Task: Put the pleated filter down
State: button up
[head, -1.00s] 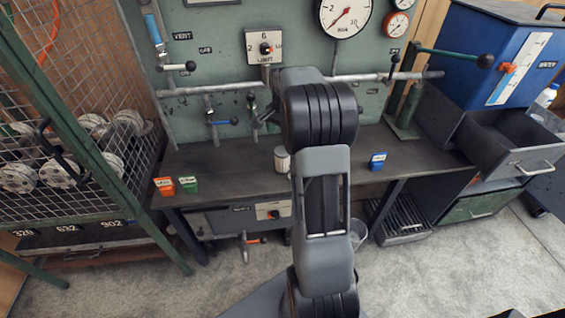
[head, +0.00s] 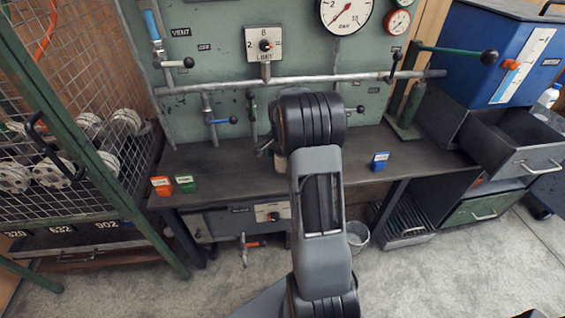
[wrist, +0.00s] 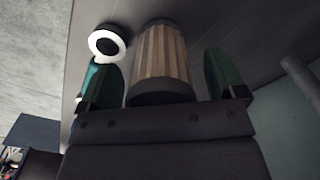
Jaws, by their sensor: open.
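The pleated filter (wrist: 160,58), a tan ribbed cylinder with dark end caps, shows in the wrist view between the two green fingers of my gripper (wrist: 162,80). The fingers are open, with a gap visible on each side of the filter. The filter appears to be at the dark bench top; its contact with the surface cannot be made out. In the head view my arm hides the gripper and most of that spot. A small pale piece (head: 280,163) shows at the arm's left edge, and I cannot tell whether it is the filter.
A white-rimmed round object (wrist: 107,43) is close by the left finger in the wrist view. On the bench (head: 235,178) are orange (head: 162,186), green (head: 186,184) and blue (head: 380,161) blocks. A horizontal pipe (head: 330,80) with valves runs behind. The bench between the blocks is mostly bare.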

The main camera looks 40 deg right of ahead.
jog(key=shift+f, duration=0.5)
jog(key=shift+c, duration=0.3)
jog(key=c, duration=1.1)
jog(key=shift+r, duration=0.1)
